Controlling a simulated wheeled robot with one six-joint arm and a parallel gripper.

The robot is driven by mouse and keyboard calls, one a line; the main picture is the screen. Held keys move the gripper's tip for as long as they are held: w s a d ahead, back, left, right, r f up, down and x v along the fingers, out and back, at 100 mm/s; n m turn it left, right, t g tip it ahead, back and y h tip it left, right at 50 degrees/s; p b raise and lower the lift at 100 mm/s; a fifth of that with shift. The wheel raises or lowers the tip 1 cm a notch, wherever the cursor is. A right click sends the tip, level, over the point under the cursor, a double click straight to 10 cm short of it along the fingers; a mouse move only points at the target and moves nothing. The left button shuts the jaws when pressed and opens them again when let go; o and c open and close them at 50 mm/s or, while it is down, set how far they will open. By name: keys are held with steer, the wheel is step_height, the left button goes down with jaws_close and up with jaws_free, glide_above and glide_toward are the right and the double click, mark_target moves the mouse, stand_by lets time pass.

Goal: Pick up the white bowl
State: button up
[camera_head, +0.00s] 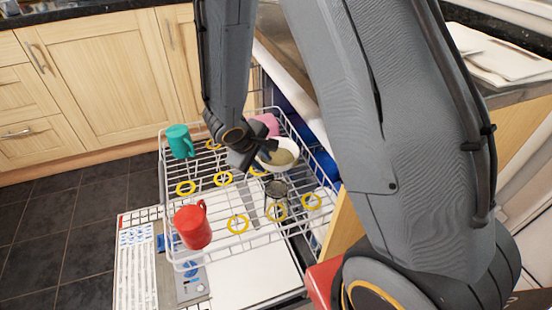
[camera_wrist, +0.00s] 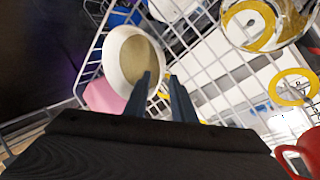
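The white bowl (camera_head: 281,154) sits on the upper dishwasher rack (camera_head: 228,240), toward its far right, with a beige inside. In the wrist view the bowl (camera_wrist: 122,42) is tilted left of centre. My gripper (camera_head: 268,150) is at the bowl's left edge in the head view. In the wrist view my gripper (camera_wrist: 159,76) has its two fingers apart. The left fingertip overlaps the bowl's lower right rim, and the right fingertip shows just outside it. I cannot tell whether either finger touches the bowl.
A pink item (camera_head: 266,124) is close behind the bowl. A teal mug (camera_head: 179,141), a red mug (camera_head: 193,228) and a clear glass (camera_head: 277,189) stand on the rack. A countertop (camera_head: 500,60) is at the right. Dark floor tiles (camera_head: 60,235) are clear at the left.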

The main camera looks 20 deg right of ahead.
mark_target(265, 163)
steer(key=x, duration=0.4)
steer(key=shift+w+d, duration=0.1)
steer(key=shift+c, duration=0.3)
jaws_close()
